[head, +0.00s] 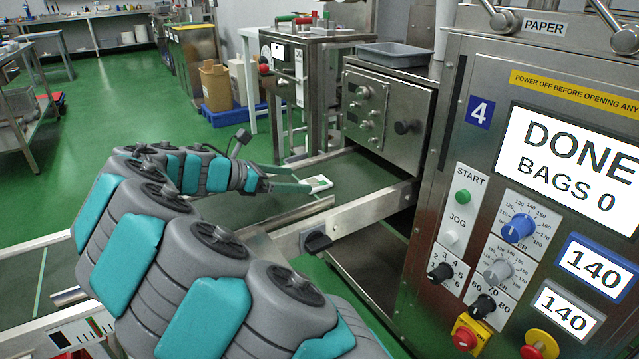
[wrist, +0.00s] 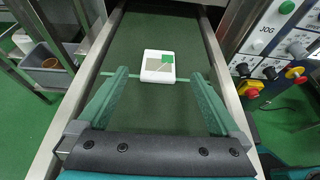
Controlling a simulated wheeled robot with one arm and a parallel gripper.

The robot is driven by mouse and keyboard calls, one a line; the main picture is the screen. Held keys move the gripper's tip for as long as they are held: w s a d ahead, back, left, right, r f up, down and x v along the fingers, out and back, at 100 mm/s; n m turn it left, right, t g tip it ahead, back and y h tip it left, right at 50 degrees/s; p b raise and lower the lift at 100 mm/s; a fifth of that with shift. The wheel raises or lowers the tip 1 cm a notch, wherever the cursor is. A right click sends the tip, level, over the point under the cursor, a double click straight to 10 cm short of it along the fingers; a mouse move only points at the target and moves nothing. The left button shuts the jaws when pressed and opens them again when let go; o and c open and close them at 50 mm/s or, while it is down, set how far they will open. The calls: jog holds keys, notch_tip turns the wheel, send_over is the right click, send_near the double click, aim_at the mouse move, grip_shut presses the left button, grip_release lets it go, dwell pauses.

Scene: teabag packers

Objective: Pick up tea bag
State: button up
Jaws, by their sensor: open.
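The tea bag (wrist: 158,66) is a small white flat packet with a green corner and a grey-beige patch. It lies flat on the dark green conveyor belt (wrist: 190,30), and it also shows in the head view (head: 318,183). My gripper (wrist: 160,75) is open, with one green finger on each side of the tea bag in the wrist view. There are gaps between the fingers and the bag, and nothing is held. In the head view my gripper (head: 300,181) is at the belt, its fingertips close to the bag. Its exact height over the belt is hard to tell.
Metal rails (head: 372,206) edge the belt. The packing machine's control panel (head: 520,180), reading "DONE BAGS 0", stands at the right. A steel cabinet (head: 385,118) stands behind the belt. A grey tray (head: 395,54) sits on top of it. Green floor is open at the left.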

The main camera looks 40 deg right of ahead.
aim_at(315, 182)
jog(key=x, duration=0.4)
jog(key=shift+d+f, duration=0.3)
jog(key=shift+w, duration=0.1)
jog(key=c, duration=1.5)
